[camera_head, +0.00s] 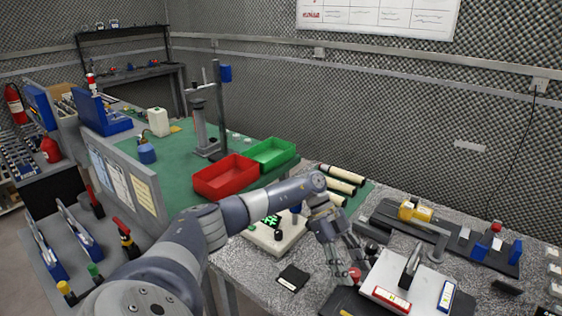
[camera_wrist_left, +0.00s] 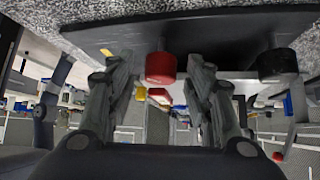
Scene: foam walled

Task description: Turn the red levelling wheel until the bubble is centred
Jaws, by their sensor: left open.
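The red levelling wheel (camera_head: 355,274) sits at the left edge of a pale levelling plate (camera_head: 412,268) with a dark handle. In the left wrist view the red wheel (camera_wrist_left: 160,67) shows between my fingertips. My left gripper (camera_head: 347,264) is open, reaching down around the wheel; I see gaps beside the wheel, not a grip. A red-framed vial (camera_head: 391,300) and a blue-framed vial (camera_head: 447,296) lie on the plate; their bubbles are too small to read. A black knob (camera_wrist_left: 277,65) stands right of the wheel in the wrist view. My right gripper is not in view.
A fixture with a yellow part (camera_head: 416,212) stands behind the plate. Red (camera_head: 225,178) and green (camera_head: 270,153) trays sit on the green bench.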

